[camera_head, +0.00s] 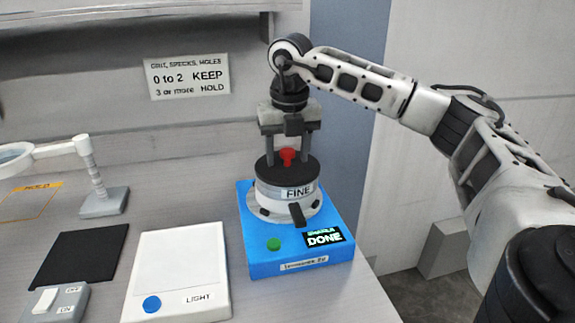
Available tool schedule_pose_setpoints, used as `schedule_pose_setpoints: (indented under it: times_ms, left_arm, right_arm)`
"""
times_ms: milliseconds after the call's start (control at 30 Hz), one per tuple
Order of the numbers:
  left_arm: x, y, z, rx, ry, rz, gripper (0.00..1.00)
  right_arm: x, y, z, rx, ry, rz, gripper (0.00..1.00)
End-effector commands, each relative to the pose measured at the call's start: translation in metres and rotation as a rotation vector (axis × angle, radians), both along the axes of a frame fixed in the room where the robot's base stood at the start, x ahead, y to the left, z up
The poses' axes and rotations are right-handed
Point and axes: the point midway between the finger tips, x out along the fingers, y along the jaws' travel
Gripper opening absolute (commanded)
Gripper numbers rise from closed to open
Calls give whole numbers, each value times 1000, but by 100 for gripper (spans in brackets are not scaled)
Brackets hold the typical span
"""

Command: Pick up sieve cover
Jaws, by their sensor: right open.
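The sieve cover (267,171) is a black round lid with a red knob (287,157). It sits on top of a silver sieve marked FINE (275,197), which stands on a blue shaker base (270,258). The base has a green button and a display reading DONE. My right gripper (289,158) points down above the cover. Its open fingers stand on either side of the red knob, and I cannot tell if they touch it. My left gripper is out of view.
A white light panel (182,260) with a blue button lies left of the shaker. Further left are a black mat (80,255), a grey switch box (62,303) and a magnifier lamp (100,196). A sign (188,77) hangs on the back wall. The table's right edge is just beside the shaker.

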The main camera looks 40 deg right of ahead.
Motion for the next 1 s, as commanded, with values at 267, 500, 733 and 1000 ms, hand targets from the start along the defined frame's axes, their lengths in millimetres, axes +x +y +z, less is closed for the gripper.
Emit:
schedule_pose_setpoints:
  times_ms: [267, 500, 733, 1000]
  left_arm:
    - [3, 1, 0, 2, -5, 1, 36]
    - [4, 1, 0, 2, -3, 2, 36]
    - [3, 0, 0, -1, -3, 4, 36]
    - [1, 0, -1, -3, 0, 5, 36]
  right_arm:
    - [0, 0, 0, 0, 0, 0, 28]
    - [0, 0, 0, 0, -1, 0, 4]
    - [0, 0, 3, 0, -1, 0, 4]
    - [-1, 1, 35, 1, -5, 1, 4]
